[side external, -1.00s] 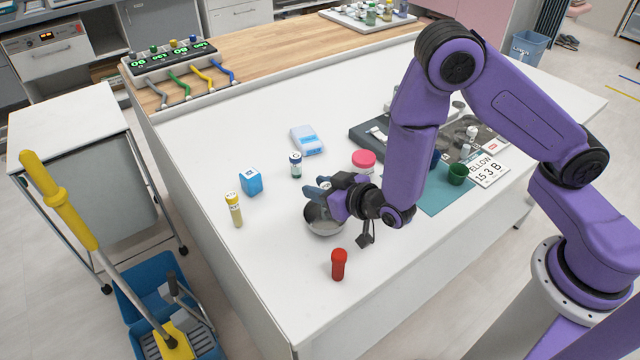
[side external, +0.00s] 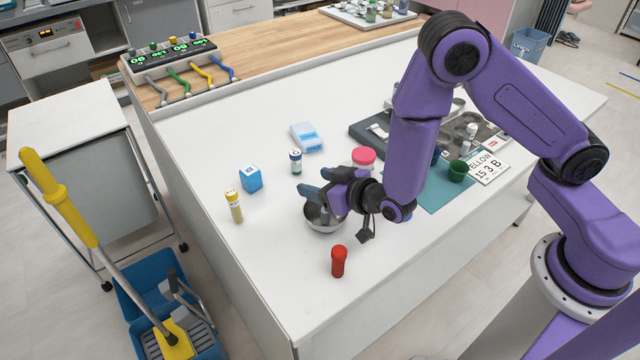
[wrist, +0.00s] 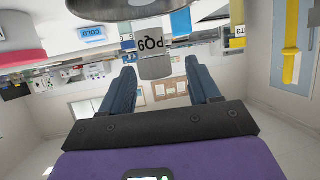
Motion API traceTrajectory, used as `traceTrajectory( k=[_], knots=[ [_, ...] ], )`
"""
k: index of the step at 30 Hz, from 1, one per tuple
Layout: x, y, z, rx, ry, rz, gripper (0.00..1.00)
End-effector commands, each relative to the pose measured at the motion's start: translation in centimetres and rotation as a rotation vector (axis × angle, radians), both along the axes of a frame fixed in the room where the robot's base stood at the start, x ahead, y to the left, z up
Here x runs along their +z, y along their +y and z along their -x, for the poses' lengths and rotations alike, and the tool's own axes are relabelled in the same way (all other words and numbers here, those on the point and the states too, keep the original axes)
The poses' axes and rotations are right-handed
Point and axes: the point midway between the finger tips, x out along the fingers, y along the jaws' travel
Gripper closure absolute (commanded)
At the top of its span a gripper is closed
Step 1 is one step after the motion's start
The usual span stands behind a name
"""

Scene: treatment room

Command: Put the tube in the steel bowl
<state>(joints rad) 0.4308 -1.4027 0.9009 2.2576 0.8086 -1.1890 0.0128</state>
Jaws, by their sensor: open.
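The steel bowl (side external: 322,219) stands on the white table, partly hidden by my gripper (side external: 317,184). My gripper is open and empty, just above the bowl and pointing left. A red tube (side external: 338,262) stands in front of the bowl. A small white vial with a dark cap (side external: 296,163) stands behind it.
A blue cube (side external: 252,179), a pale blue pack (side external: 307,138) and a pink-lidded jar (side external: 363,157) stand near the bowl. The table's front left is clear.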

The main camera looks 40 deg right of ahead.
Motion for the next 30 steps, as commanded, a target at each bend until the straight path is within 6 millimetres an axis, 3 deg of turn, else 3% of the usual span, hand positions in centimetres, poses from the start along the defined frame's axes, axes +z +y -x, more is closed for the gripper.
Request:
traceTrajectory(
  k=[14, 26, 30],
  knots=[
    [6.0, 0.0, 0.0, 0.000, -0.002, -0.004, 0.38],
    [6.5, 0.1, 0.1, 0.008, 0.009, -0.004, 0.38],
    [6.6, 1.2, 1.4, 0.073, 0.087, -0.029, 0.38]
  ],
)
